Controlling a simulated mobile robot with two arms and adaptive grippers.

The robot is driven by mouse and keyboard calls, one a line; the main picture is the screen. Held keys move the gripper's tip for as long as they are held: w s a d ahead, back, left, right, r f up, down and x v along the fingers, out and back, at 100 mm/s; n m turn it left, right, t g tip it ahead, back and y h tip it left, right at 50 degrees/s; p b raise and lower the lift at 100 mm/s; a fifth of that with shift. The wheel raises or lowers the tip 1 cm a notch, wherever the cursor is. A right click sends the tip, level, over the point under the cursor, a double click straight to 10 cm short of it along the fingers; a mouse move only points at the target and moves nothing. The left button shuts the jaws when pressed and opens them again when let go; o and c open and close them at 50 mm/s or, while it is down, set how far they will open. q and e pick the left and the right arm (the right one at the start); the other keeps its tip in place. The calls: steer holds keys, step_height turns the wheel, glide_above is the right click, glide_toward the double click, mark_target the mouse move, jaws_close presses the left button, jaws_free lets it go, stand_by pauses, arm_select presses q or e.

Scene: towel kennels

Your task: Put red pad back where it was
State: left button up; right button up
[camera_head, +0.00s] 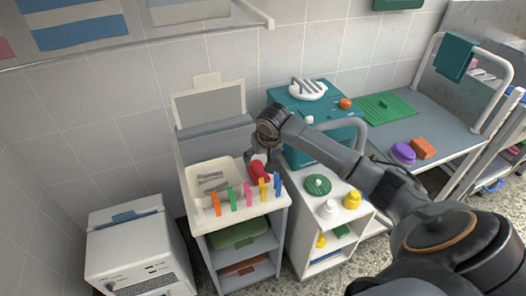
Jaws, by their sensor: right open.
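My right gripper (263,165) reaches in from the right and is open just above and around the red object. The gripper partly covers it, and I cannot tell whether the fingers touch it. My left gripper is not in view.
The cream tray (190,185) holds grey material. A teal box (318,108) stands behind. An orange block (423,148) and purple pad (403,153) lie on the grey bench (440,120) at right.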

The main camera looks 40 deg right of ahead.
steer(key=v, duration=0.3)
steer(key=shift+s+r, duration=0.2)
steer(key=shift+r, duration=0.15)
